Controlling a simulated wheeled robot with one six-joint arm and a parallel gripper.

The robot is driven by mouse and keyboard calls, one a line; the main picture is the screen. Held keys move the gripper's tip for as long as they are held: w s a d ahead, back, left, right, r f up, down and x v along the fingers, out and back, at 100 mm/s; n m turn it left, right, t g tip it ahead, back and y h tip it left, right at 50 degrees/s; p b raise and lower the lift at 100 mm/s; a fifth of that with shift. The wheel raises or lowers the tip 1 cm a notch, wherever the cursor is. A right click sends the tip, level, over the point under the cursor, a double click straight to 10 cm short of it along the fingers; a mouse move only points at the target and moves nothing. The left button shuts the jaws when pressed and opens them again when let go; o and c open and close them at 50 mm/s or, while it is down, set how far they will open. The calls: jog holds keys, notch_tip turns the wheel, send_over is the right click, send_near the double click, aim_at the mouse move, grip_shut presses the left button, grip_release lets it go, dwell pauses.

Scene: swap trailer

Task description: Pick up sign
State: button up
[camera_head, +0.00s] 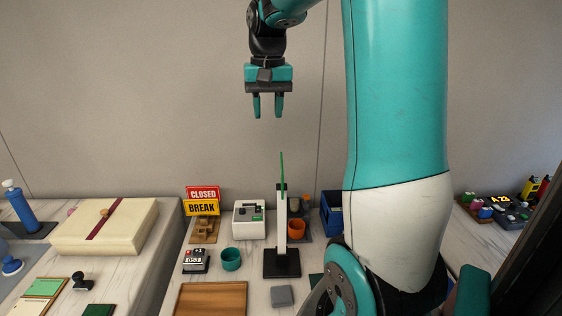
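A red sign reading CLOSED (203,192) and a yellow sign reading BREAK (201,208) stand together at the back of the middle table, left of centre. The yellow one is in front and lower, and covers part of the red one. A brown wooden piece (204,230) is just below them, and I cannot tell whether it holds them. My gripper (268,108) hangs high above the table, pointing down, to the right of the signs and well apart from them. Its two fingers are apart with nothing between them.
A white box device (249,222) stands right of the signs. A tall white post on a black base (282,265) with a thin green top rises below my gripper. A teal cup (231,259), an orange cup (297,229) and a wooden board (212,299) are nearby. A cream box (105,226) is left.

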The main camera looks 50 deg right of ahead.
jog(key=r+m, duration=0.1)
jog(key=m, duration=0.1)
send_over(282, 167)
jog(key=w+d, duration=0.1)
jog(key=d, duration=0.1)
notch_tip(282, 167, down, 11)
jog(key=p, duration=0.2)
jog(key=shift+a+p, duration=0.15)
jog(key=shift+p, duration=0.2)
jog(key=shift+w+f+p, duration=0.2)
jog(key=shift+f+p, duration=0.95)
jog(key=shift+f, duration=1.8)
jog(key=shift+f, duration=0.25)
grip_shut()
